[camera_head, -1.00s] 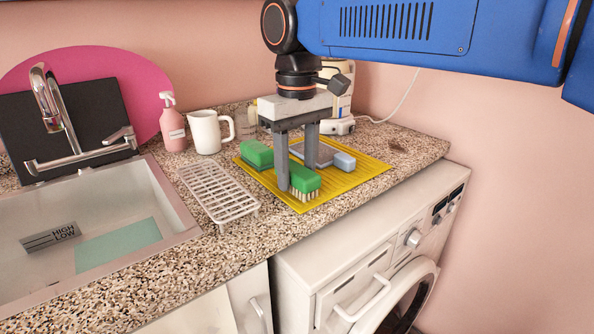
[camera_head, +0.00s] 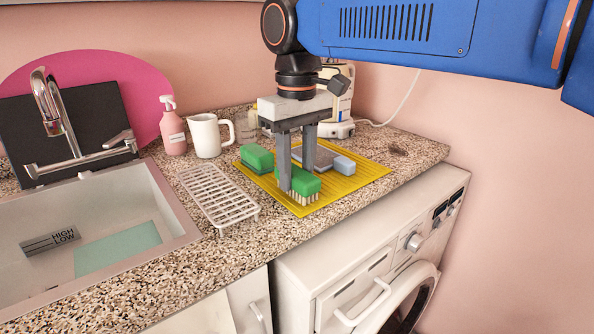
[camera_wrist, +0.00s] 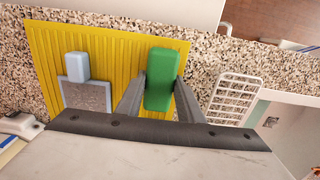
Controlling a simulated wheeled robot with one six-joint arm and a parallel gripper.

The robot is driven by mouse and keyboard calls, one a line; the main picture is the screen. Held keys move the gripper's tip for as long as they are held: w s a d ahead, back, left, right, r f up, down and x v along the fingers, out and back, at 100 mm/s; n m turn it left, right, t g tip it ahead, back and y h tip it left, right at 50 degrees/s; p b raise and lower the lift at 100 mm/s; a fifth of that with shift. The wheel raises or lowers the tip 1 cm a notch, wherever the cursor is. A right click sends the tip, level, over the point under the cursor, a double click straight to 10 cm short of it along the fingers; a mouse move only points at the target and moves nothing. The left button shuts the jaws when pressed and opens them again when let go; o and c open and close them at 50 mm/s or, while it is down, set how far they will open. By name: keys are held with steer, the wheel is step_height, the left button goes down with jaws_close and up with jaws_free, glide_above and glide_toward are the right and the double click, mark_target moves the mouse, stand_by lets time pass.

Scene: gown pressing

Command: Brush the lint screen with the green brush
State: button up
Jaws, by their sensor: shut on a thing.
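The green brush (camera_head: 305,184), with pale bristles facing down, rests on the yellow ribbed mat (camera_head: 345,187). My gripper (camera_head: 297,178) is shut on it, one finger on each long side. In the wrist view the brush (camera_wrist: 162,75) sits lengthwise between the two fingers (camera_wrist: 160,88). The lint screen (camera_head: 325,156), a flat grey panel with a pale blue block handle (camera_head: 345,163), lies on the mat just behind the gripper. It is partly hidden by a finger in the head view, but the wrist view shows it clearly (camera_wrist: 90,97), apart from the brush.
A second green block (camera_head: 257,157) lies on the mat's back left. A white wire rack (camera_head: 217,195) stands left of the mat, beside the sink (camera_head: 160,240). A white appliance stands behind my gripper.

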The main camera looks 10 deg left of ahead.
mark_target(297, 171)
steer(key=shift+r, duration=3)
